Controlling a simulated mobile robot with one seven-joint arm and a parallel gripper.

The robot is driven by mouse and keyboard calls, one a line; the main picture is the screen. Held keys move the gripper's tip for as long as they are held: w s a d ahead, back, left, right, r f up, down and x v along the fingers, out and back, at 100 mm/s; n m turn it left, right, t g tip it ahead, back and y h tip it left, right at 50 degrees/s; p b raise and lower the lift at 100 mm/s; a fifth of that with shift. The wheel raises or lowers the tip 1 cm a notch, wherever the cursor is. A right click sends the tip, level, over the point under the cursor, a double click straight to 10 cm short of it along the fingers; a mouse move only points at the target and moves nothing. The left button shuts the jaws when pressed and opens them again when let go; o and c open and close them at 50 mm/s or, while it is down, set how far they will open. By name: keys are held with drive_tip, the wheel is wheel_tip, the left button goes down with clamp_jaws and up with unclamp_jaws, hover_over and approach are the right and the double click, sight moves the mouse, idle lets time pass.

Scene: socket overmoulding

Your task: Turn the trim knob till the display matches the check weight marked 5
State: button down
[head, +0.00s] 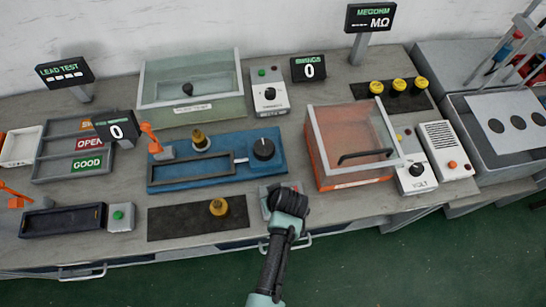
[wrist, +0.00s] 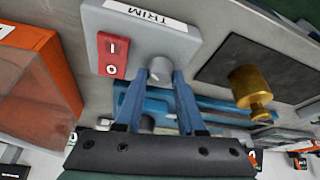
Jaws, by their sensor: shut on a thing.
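The grey box labelled TRIM shows in the wrist view (wrist: 188,42), with a red I/O switch (wrist: 112,56) beside its knob. My gripper (wrist: 160,76) has its two blue fingers shut on the trim knob (wrist: 160,66), which is mostly hidden between the fingertips. In the head view my gripper (head: 288,203) covers most of the trim box (head: 265,198) at the bench's front edge. A brass weight (head: 217,207) stands on a black mat; it also shows in the wrist view (wrist: 248,86). Its mark is unreadable. Two displays, a left one (head: 116,131) and a back one (head: 309,70), each read 0.
A blue fixture (head: 220,172) with a black knob and another brass weight lies behind my gripper. An orange box with a clear lid (head: 348,145) stands close on the right. A black tray (head: 62,221) and a green button box are at front left.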

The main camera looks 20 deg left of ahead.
drive_tip(key=shift+a+m+t+h+p, duration=0.1)
drive_tip(key=shift+m+t+h+p, duration=0.3)
drive_tip(key=shift+m, duration=0.95)
drive_tip(key=shift+m+t+h+p, duration=0.2)
drive_tip(key=shift+m+h+p, duration=0.25)
drive_tip(key=shift+m, duration=0.9)
drive_tip(key=c, duration=0.5)
unclamp_jaws()
drive_tip(key=shift+s, duration=0.1)
drive_tip(key=v, duration=1.3)
drive_tip(key=shift+a, duration=0.15)
